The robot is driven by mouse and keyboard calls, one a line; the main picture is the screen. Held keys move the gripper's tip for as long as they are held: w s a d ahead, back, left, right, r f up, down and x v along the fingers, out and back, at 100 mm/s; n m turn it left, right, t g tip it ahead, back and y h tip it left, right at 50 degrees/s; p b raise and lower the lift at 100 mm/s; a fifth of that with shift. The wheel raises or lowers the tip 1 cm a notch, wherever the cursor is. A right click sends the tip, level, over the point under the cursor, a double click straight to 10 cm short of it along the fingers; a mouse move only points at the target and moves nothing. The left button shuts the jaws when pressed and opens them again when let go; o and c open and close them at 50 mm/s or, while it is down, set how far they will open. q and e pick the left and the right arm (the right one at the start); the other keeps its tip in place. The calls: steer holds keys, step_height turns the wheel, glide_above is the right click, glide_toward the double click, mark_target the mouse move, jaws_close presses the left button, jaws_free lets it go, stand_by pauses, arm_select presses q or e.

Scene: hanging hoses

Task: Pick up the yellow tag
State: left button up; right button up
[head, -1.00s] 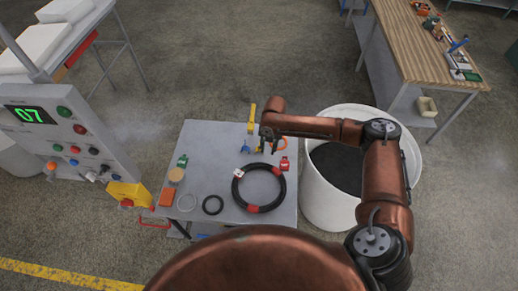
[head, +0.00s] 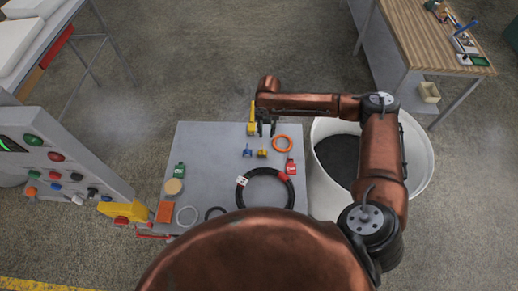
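A long yellow piece (head: 252,117) is at the far edge of the grey table, just left of my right gripper. A small yellow piece (head: 263,153) lies on the table just below that gripper in the picture. I cannot tell for certain which of these is the yellow tag. My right gripper (head: 265,131) hangs over the far part of the table, with its two dark fingers apart and nothing seen between them. My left gripper is out of view.
The grey table (head: 215,145) also holds a black hose coil (head: 245,192), a red tag (head: 290,167), a green tag (head: 179,170), an orange ring (head: 283,138) and a blue fitting (head: 247,151). A white bin (head: 418,175) stands right; a control panel (head: 55,150) stands left.

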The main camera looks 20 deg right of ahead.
step_height(320, 180, down, 3)
steer(key=b, duration=0.5)
glide_toward(262, 152)
steer(key=shift+s+d+f, duration=0.1)
steer(key=shift+d+f, duration=0.25)
steer(key=shift+d, duration=0.05)
steer(key=f, duration=0.5)
steer(key=shift+a, duration=0.3)
steer(key=shift+f, duration=0.45)
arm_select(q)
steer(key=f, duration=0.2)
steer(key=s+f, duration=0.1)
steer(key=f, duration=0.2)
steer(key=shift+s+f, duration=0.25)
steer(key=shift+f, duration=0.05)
arm_select(e)
steer(key=shift+c, duration=0.7)
jaws_close()
